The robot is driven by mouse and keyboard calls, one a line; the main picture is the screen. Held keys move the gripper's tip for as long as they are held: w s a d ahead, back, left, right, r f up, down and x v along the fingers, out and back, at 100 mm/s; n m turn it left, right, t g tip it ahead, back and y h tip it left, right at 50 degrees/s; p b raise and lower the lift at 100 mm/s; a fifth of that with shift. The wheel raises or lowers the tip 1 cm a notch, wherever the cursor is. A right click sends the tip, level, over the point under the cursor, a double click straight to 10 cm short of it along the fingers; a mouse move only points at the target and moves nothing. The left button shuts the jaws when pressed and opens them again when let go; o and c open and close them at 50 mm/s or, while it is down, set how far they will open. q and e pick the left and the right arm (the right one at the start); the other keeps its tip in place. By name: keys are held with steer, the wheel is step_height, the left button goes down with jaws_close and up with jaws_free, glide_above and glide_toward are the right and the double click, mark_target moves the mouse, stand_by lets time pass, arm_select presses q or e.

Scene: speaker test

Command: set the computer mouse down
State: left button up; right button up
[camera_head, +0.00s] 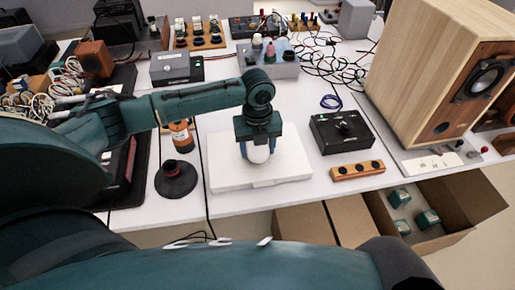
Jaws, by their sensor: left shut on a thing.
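My left gripper (257,147) points down over a white flat pad (285,178) in the middle of the table. The gripper hides the upper part of the mouse. The mouse is at or just above the pad; I cannot tell whether it touches. My right gripper is not in view.
A black box with a knob (342,132) and a wooden block with dark holes (357,170) lie right of the pad. A dark round stand (176,180) is to its left. A wooden speaker (425,70) stands at right. An open carton (450,200) is by the front edge.

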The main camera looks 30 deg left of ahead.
arm_select(q)
steer(key=shift+f, duration=0.35)
steer(key=shift+f, duration=0.1)
steer(key=o, duration=1)
